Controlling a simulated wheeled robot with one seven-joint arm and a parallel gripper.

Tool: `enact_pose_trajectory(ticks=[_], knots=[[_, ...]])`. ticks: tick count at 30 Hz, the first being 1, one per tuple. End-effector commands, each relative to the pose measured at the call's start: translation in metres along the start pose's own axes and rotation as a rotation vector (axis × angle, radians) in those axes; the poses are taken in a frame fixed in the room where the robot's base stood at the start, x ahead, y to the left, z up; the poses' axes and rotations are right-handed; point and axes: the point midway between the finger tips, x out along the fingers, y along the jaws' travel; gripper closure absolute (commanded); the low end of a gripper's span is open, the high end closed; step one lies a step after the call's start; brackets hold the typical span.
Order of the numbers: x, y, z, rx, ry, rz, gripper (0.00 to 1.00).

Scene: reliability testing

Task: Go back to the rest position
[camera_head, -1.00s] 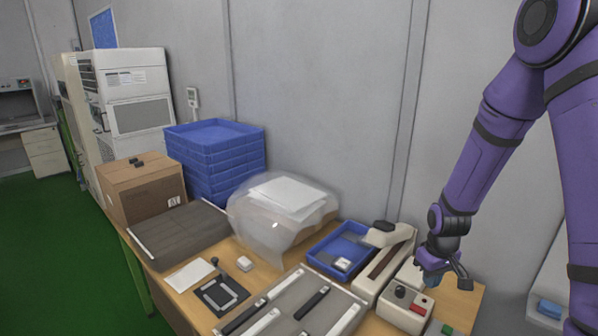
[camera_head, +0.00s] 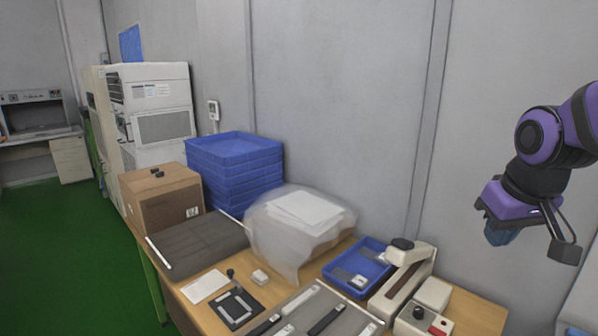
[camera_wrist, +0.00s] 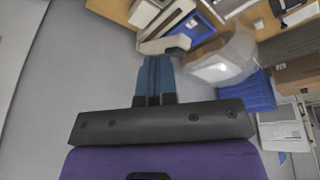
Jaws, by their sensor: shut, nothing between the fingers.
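My gripper (camera_head: 503,236) is in the air at the right of the head view, in front of the grey wall and above the table's right end. In the wrist view its blue-grey fingers (camera_wrist: 155,80) are together with nothing between them. The wooden table (camera_head: 190,312) lies below and to the left, and the gripper touches nothing on it. My purple arm runs off the right edge of the head view.
The table holds a blue tray (camera_head: 330,272), a cream press-like device (camera_head: 412,272), a control box with a red button (camera_head: 437,327), a plastic-wrapped stack (camera_head: 262,235), a cardboard box (camera_head: 160,205) and stacked blue crates (camera_head: 240,165). The wall (camera_head: 340,100) is close behind.

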Motion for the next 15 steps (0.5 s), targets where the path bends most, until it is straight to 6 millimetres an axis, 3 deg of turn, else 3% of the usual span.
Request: enact_pose_trajectory(ticks=[6,15], knots=[[-0.049,-0.010,0.035,0.037,0.073,-0.006,1.00],[-0.088,-0.020,0.080,0.076,0.139,-0.021,1.00]])
